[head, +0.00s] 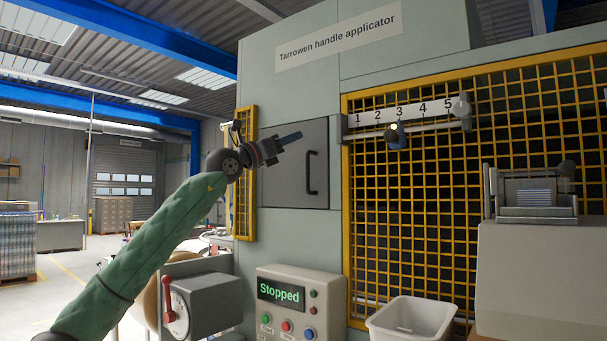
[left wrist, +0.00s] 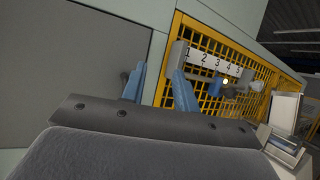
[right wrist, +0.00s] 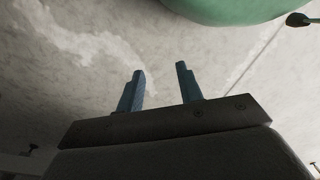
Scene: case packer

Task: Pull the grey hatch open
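The grey hatch (head: 285,185) is a flat square door on the machine's front, and it looks shut. Its dark upright bar handle (head: 311,172) is near the right edge. My left gripper (head: 294,136) is in front of the hatch's upper part, up and left of the handle in the head view, apart from it. In the left wrist view its blue fingers (left wrist: 158,88) stand apart with nothing between them. The hatch (left wrist: 75,60) fills the left there; the handle is mostly hidden. My right gripper (right wrist: 160,88) is open and empty over the floor.
A yellow mesh guard (head: 440,215) with a numbered slide (head: 405,110) is right of the hatch. Below stand a control panel (head: 289,306) reading "Stopped", a grey box with a red lever (head: 167,290) and a white bin (head: 412,320).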

